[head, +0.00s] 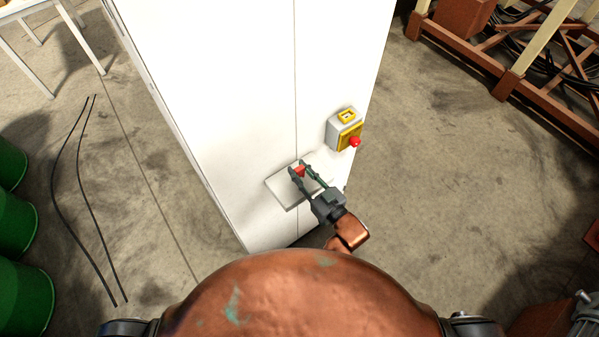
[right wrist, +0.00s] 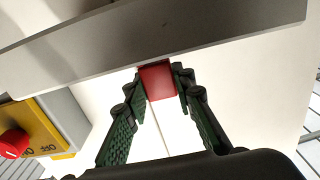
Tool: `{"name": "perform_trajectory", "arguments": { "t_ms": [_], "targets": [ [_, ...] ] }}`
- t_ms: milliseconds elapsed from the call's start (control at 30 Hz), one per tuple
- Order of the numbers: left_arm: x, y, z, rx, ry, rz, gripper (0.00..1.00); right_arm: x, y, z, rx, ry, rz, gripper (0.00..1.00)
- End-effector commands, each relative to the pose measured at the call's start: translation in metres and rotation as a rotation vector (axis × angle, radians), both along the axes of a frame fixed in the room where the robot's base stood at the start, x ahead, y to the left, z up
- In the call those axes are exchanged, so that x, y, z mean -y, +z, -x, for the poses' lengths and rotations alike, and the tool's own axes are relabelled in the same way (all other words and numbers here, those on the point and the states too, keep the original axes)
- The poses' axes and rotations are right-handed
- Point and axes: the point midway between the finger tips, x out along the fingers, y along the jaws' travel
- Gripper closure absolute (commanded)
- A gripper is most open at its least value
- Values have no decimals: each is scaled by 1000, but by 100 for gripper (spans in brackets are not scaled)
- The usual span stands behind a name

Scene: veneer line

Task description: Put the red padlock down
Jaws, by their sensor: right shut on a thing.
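The red padlock (head: 299,170) is a small red block between the fingertips of my right gripper (head: 303,172), at the small pale shelf (head: 285,192) on the white cabinet's front. In the right wrist view the padlock (right wrist: 157,82) sits between the two green fingers of the gripper (right wrist: 158,85), which are shut on it. The grey shelf edge (right wrist: 130,48) lies right beside the padlock there. I cannot tell whether the padlock touches the shelf; its shackle is not visible. My left gripper is not in view.
A grey switch box (head: 345,128) with a yellow plate and red button is mounted close to the shelf, right of my gripper. The tall white cabinet (head: 240,90) stands behind. Green drums (head: 22,295) and black cables (head: 60,190) are at left; a brown rack (head: 510,80) stands upper right.

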Motion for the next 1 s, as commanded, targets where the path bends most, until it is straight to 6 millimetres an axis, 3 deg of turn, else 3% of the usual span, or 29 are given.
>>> {"name": "perform_trajectory", "arguments": {
  "t_ms": [267,300,533,867,1000],
  "targets": [
    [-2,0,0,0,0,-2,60,0,-2,0,2,0,-1,100],
    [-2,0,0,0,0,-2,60,0,-2,0,1,0,-1,75],
    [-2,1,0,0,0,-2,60,0,-2,0,1,0,-1,59],
    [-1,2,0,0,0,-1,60,0,2,0,2,0,0,59],
    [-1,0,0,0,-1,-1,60,10,0,13,0,-1,1,59]
  ]
}}
